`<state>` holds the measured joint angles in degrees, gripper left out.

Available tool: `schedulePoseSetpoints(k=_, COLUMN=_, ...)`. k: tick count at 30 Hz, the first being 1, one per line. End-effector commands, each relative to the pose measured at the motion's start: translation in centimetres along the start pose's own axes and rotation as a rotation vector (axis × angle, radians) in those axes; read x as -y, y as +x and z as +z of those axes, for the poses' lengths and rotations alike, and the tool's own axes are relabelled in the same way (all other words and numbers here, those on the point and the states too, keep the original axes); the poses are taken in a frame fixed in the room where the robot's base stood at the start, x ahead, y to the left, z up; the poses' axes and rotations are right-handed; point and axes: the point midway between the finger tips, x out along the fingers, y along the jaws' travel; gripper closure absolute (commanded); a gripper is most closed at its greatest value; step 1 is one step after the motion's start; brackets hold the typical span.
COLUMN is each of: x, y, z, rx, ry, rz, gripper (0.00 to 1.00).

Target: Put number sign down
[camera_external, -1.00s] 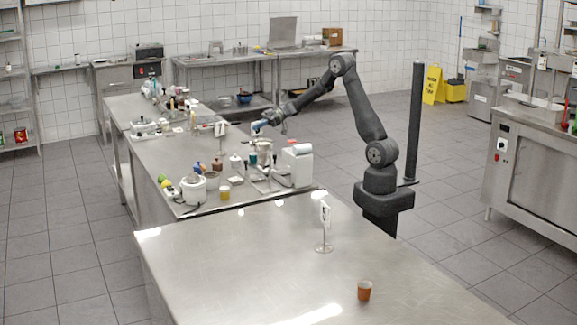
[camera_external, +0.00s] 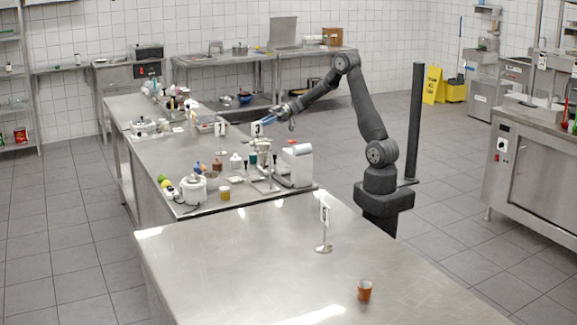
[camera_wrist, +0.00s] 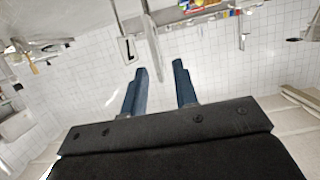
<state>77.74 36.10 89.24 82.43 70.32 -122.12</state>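A white number sign marked 3 (camera_external: 257,129) stands upright on the far counter, its lower part hidden behind other items. A small white sign plate (camera_wrist: 127,49) with a dark mark hangs upside down in that view, beyond the left finger. Another number sign (camera_external: 220,128), which looks like a 7, stands to the left. A third sign (camera_external: 325,213) stands on the near table.
The far counter (camera_external: 160,152) is crowded with jars, bottles, a white pot (camera_external: 193,189) and a white machine (camera_external: 297,165).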

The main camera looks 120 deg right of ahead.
Motion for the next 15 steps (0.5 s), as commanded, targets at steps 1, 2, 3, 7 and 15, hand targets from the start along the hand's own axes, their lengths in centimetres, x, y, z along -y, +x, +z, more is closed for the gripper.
schedulePoseSetpoints(k=1, x=-0.1, y=-1.3, z=0.0, rx=-0.001, ry=0.001, rz=0.004, gripper=0.73)
schedulePoseSetpoints(k=2, x=-0.1, y=-2.0, z=0.0, rx=-0.001, ry=0.0, rz=0.005, gripper=0.73)
schedulePoseSetpoints(k=3, x=-0.1, y=-2.9, z=0.0, rx=-0.001, ry=-0.001, rz=0.004, gripper=0.73)
schedulePoseSetpoints(k=7, x=-0.1, y=-5.3, z=0.0, rx=-0.001, ry=-0.001, rz=0.003, gripper=0.73)
schedulePoseSetpoints(k=15, x=0.0, y=-7.6, z=0.0, rx=-0.001, ry=-0.001, rz=0.001, gripper=0.73)
